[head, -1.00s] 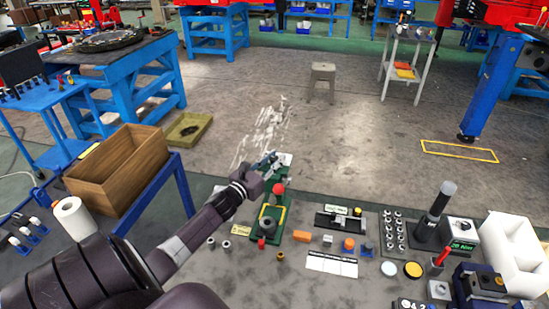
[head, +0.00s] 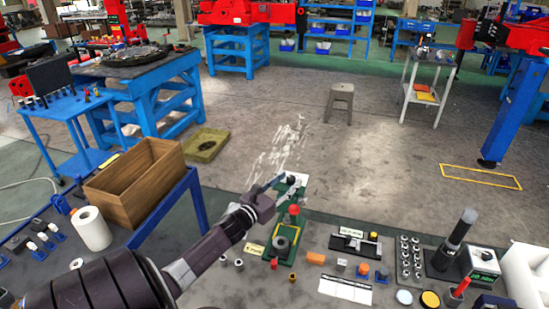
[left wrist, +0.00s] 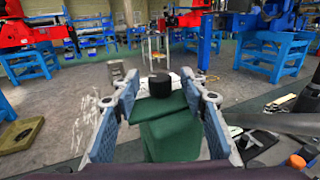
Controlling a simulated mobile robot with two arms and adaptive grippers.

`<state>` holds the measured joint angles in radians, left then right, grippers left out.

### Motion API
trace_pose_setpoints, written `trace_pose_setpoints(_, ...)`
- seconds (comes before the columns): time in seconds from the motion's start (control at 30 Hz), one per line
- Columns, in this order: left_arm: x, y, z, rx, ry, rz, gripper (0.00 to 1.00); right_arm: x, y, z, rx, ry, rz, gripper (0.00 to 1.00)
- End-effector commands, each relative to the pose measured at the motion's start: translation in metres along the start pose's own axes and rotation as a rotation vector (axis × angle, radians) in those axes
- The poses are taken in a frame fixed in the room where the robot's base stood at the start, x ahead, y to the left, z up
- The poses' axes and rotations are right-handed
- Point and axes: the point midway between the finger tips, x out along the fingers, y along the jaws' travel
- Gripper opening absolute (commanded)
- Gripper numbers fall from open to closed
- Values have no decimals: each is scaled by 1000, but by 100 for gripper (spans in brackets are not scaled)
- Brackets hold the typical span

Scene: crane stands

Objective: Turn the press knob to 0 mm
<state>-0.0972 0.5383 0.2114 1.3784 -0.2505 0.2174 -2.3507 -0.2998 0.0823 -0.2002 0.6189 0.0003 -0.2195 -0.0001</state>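The press is green; its base (head: 272,252) stands on the bench in the head view, with a red ball (head: 294,210) on it. In the left wrist view, a short black round knob (left wrist: 160,86) sits on top of the green press body (left wrist: 168,132). My left gripper (left wrist: 158,98) is open, with one blue-grey finger on each side of the knob and visible gaps between. It also shows in the head view (head: 282,184) at the far end of the press. I cannot read any scale on the knob. My right gripper is not in view.
A wooden box (head: 135,185) and a paper roll (head: 92,228) are at the left.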

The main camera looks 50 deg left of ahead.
Motion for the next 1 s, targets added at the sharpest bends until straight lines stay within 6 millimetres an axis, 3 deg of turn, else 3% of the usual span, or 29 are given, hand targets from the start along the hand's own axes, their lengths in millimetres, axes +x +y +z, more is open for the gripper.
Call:
trace_pose_setpoints(0.3, -62, -1, -1, -1, 2, 0, 40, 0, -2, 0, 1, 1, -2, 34)
trace_pose_setpoints(0.5, -88, 0, -1, -1, 1, 1, 40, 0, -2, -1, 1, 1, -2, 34)
trace_pose_setpoints(1.0, -98, 0, 0, -1, -1, 0, 40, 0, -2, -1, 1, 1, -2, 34)
